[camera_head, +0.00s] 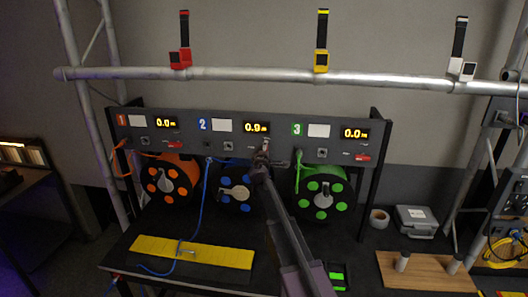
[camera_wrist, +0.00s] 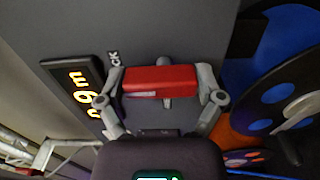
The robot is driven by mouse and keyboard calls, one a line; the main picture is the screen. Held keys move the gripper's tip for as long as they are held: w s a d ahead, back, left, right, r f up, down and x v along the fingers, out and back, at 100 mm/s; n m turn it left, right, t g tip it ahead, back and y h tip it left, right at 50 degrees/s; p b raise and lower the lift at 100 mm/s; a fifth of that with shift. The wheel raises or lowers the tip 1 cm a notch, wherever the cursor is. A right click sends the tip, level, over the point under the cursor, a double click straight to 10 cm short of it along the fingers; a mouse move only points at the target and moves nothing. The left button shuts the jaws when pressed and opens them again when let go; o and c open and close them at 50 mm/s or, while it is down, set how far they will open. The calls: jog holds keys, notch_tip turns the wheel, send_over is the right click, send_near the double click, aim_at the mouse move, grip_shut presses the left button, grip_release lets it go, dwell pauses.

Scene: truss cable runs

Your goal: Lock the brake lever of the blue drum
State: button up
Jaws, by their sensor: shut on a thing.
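The blue drum (camera_head: 236,190) sits in the rack's middle bay under the blue number 2; its dark side with blue spots also shows at the right of the wrist view (camera_wrist: 276,72). Its red brake lever (camera_wrist: 160,81) is on the dark panel beside the lit display, lying across between my fingers. My gripper (camera_wrist: 161,84) is shut on this lever, one finger at each end. In the head view, my gripper (camera_head: 265,158) is in front of the panel below the middle display and hides the lever.
An orange drum (camera_head: 168,182) and a green drum (camera_head: 323,192) flank the blue one, each with a red lever above. A blue cable (camera_head: 203,210) hangs down to a yellow board (camera_head: 215,254) on the bench. A metal truss tube (camera_head: 250,75) crosses above the rack.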

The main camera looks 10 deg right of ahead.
jog(key=shift+w+a, duration=0.1)
jog(key=o, duration=0.9)
jog(key=shift+c, duration=0.2)
jog(key=shift+s, duration=0.4)
jog(key=v, duration=1.1)
jog(key=shift+s, duration=0.15)
jog(key=shift+a, duration=0.1)
